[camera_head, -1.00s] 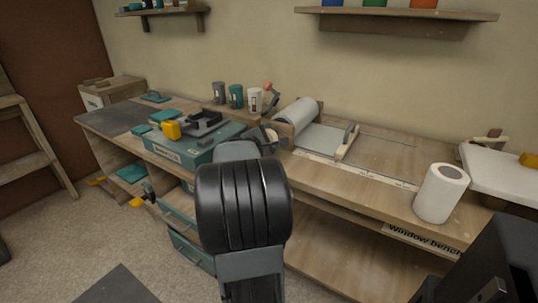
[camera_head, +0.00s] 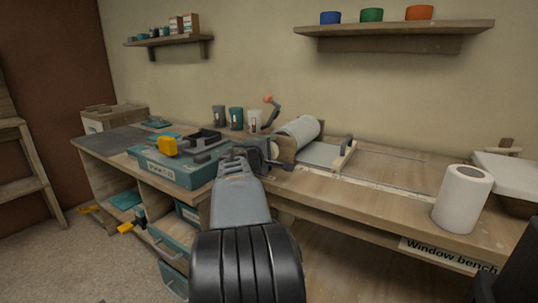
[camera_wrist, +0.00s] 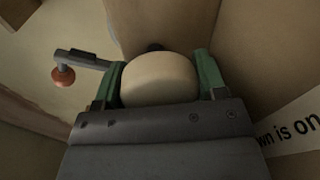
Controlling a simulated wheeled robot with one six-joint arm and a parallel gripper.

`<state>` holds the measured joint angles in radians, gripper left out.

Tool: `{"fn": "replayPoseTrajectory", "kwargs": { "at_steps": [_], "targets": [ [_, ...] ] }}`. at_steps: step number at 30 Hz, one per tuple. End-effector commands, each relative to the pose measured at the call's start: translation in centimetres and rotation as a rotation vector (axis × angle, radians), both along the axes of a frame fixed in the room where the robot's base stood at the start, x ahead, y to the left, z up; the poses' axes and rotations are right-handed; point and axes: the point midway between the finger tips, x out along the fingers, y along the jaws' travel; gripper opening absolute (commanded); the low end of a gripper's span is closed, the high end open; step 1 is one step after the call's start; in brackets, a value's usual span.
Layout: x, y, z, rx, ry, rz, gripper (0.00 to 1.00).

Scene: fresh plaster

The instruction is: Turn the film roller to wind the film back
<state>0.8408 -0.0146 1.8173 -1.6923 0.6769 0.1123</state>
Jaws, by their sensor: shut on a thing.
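The film roller (camera_head: 300,130) is a pale grey-white cylinder lying across a wooden stand on the bench. A dark crank with an orange-red knob (camera_head: 268,99) rises at its left end; the same knob hangs at the left in the wrist view (camera_wrist: 63,76). My gripper (camera_head: 264,153) is at the roller's near left end. In the wrist view, my gripper's green fingers (camera_wrist: 160,82) are shut on a rounded cream end piece (camera_wrist: 160,79), one on either side. The crank arm is beside the left finger, and the end piece's far side is hidden.
The window bench (camera_head: 390,185) carries a flat sheet and rail right of the roller. A white roll (camera_head: 463,198) stands at the right. A teal case (camera_head: 175,166) and several cups (camera_head: 236,118) are to the left. Shelves (camera_head: 400,27) are above.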

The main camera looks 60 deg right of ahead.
Motion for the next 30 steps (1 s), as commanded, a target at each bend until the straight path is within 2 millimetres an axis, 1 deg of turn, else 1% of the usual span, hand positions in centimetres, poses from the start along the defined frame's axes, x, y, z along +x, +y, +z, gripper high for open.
{"fn": "replayPoseTrajectory", "kwargs": {
  "at_steps": [9, 10, 17, 26, 30],
  "targets": [
    [-0.1, 0.0, -0.1, 0.002, -0.001, -0.002, 0.41],
    [-0.1, 0.0, -0.1, 0.002, -0.001, -0.002, 0.67],
    [0.0, 0.0, -0.1, 0.002, 0.000, -0.001, 0.89],
    [0.0, 0.2, -0.1, 0.002, 0.000, 0.001, 0.90],
    [-0.1, 1.3, 0.0, 0.001, -0.002, -0.002, 0.90]
  ]
}}
